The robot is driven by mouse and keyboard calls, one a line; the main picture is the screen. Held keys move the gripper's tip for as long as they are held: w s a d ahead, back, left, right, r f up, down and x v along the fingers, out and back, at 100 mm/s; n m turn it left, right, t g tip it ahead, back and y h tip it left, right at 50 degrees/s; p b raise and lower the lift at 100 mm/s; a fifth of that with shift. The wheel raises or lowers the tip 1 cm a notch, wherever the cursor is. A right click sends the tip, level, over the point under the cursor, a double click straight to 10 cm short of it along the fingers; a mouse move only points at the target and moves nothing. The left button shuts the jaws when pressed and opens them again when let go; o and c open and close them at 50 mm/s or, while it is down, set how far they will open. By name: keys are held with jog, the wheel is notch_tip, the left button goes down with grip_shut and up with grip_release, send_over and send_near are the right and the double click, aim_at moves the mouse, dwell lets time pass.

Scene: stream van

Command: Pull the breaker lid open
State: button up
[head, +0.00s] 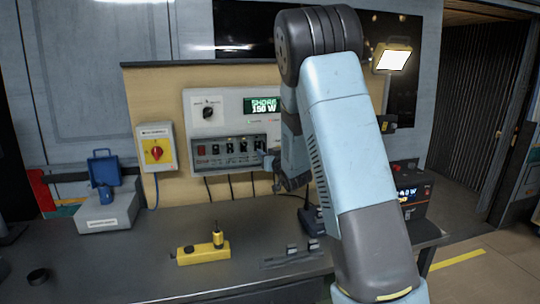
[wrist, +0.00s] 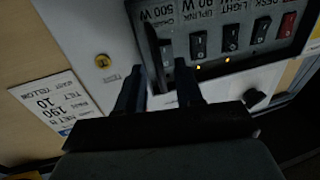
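The breaker panel (head: 222,146) is on the wall, a grey box with a row of dark switches and one red one. Its switches also show in the wrist view (wrist: 230,38). A dark upright bar (wrist: 153,58), perhaps the lid's edge or handle, stands beside the switch row; I cannot tell how far the lid is open. My gripper (wrist: 160,72) is open, its two fingers on either side of the bar with gaps visible. In the head view my gripper (head: 268,160) is at the panel's right end, and my arm hides what is behind it.
A grey display box (head: 225,108) with a knob is above the switches. A red rotary switch (head: 155,150) is to the left. A yellow device (head: 203,253), a grey box with a blue padlock-like part (head: 105,200) and a black power unit (head: 408,190) are on the bench (head: 150,275).

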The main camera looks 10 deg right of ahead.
jog(key=shift+c, duration=0.2)
grip_shut()
dwell(1.1)
